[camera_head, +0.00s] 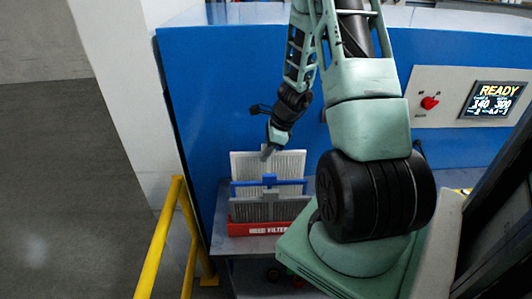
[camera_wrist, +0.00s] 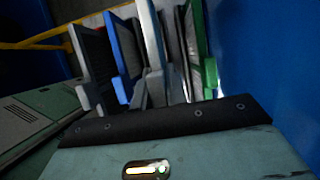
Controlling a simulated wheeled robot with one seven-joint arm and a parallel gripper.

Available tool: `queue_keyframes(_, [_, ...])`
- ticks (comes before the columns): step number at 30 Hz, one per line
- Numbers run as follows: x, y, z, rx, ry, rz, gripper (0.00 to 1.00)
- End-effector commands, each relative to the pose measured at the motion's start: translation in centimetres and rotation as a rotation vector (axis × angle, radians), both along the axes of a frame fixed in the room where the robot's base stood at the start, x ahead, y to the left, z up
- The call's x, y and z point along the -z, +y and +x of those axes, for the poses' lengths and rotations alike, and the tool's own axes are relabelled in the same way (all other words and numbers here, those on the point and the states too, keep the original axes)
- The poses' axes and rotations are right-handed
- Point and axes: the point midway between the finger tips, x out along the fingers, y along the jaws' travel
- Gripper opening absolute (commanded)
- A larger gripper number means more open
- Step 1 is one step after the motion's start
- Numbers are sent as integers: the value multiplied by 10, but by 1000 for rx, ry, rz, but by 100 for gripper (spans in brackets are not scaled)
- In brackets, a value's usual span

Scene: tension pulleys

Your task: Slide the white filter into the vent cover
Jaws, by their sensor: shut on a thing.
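A white pleated filter (camera_head: 290,163) stands upright at the back of a red box in the head view. My gripper (camera_head: 267,153) comes down from above and is shut at this filter's top edge. In the wrist view a pale upright edge (camera_wrist: 152,40), likely the same filter, rises beyond my gripper's dark front bar. My fingertips are hard to make out there. I cannot pick out the vent cover for certain in either view.
The red box (camera_head: 240,230), lettered for used filters, also holds a blue-framed filter (camera_head: 245,186) and a grey one (camera_head: 290,209). The wrist view shows a green-edged panel (camera_wrist: 209,75) near the blue wall. A yellow rail (camera_head: 160,240) stands left of the box.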

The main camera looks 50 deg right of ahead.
Motion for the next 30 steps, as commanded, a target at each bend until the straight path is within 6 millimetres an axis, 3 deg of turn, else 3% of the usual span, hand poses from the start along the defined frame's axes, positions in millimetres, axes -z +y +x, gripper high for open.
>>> queue_keyframes(14, [-8,0,0,-1,0,0,0])
queue_keyframes(30, [-46,0,0,-2,0,0,0])
